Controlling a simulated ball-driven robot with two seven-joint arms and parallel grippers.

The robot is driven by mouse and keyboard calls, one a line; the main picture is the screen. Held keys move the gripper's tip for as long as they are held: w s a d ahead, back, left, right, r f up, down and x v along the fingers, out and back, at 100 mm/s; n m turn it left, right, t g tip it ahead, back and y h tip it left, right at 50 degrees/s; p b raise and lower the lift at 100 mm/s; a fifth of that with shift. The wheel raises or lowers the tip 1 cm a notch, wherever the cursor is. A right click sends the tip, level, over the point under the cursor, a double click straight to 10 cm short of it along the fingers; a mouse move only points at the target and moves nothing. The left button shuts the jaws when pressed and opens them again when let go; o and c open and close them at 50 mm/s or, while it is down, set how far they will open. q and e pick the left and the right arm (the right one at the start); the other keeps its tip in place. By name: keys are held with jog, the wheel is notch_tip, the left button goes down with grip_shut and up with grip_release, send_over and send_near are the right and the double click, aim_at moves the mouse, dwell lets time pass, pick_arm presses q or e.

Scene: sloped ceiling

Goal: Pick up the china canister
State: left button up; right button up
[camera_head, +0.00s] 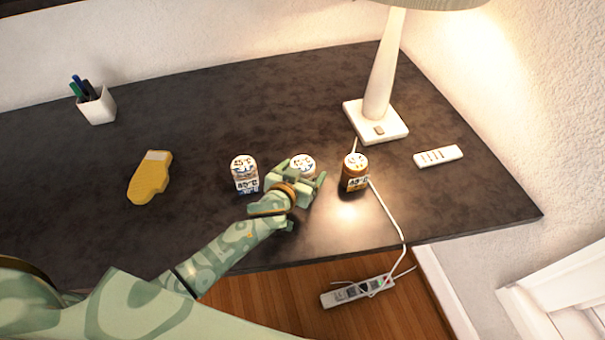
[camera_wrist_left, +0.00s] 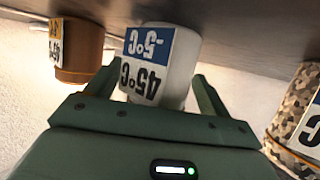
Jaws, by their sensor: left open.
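The white china canister (camera_head: 302,162) stands on the dark desk in the middle of a row of three. In the left wrist view the canister (camera_wrist_left: 178,75) is smooth white, with a blue and white temperature label, and appears upside down. My left gripper (camera_head: 303,177) is at the canister, hiding most of its body in the head view. The gripper is open, with one finger (camera_wrist_left: 103,82) on each side of the canister. I cannot tell whether either finger touches it. My right gripper is not in view.
A speckled canister (camera_head: 245,174) stands left of the gripper, and a brown canister (camera_head: 354,174) right of it. A cable crosses the desk edge.

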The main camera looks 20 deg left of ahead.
pick_arm(q)
jog(key=c, duration=1.2)
